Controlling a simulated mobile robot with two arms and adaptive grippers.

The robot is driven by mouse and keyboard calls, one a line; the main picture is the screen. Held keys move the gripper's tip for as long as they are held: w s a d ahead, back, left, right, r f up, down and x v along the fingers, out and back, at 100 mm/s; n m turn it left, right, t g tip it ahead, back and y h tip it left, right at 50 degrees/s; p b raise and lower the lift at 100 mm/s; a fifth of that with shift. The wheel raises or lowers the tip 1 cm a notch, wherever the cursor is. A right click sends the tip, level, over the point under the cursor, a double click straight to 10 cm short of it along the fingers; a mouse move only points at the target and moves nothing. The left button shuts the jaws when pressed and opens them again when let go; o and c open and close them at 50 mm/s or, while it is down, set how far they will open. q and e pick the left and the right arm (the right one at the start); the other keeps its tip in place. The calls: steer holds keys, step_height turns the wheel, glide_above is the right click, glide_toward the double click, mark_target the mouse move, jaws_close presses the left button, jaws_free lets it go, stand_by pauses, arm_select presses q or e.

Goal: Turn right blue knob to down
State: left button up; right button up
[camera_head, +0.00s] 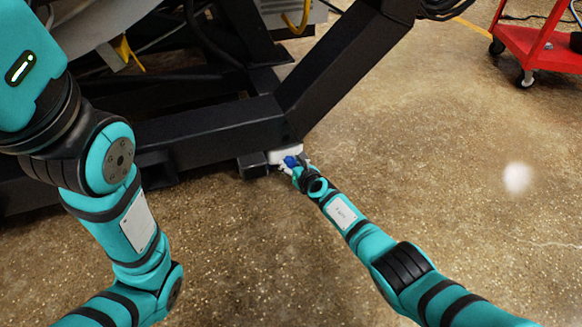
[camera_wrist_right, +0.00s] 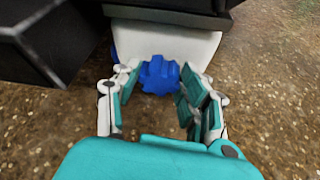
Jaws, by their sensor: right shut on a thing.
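The right blue knob (camera_wrist_right: 158,76) is a lobed blue knob on a white housing (camera_wrist_right: 190,43) low by the floor. In the right wrist view it sits between the fingertips of my right gripper (camera_wrist_right: 157,82), which is shut on it. A bit of another blue part (camera_wrist_right: 114,48) shows behind the left finger. In the head view the knob (camera_head: 291,161) is small at the tip of my right gripper (camera_head: 293,168), by the black frame's foot. The knob's exact turn angle is hard to tell. My left arm is at the left, but its gripper is out of view.
A heavy black frame (camera_head: 215,130) with a slanted beam (camera_head: 345,65) stands over the housing. A red wheeled cart (camera_head: 540,45) stands at the top right. The speckled brown floor (camera_head: 450,150) on the right is mostly clear.

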steer(key=shift+f+m+b, duration=0.1)
steer(key=shift+m+b, duration=0.2)
steer(key=shift+m, duration=0.2)
steer(key=shift+d+m+y, duration=0.15)
steer(key=shift+m+y, duration=0.25)
steer(key=o, duration=1.2)
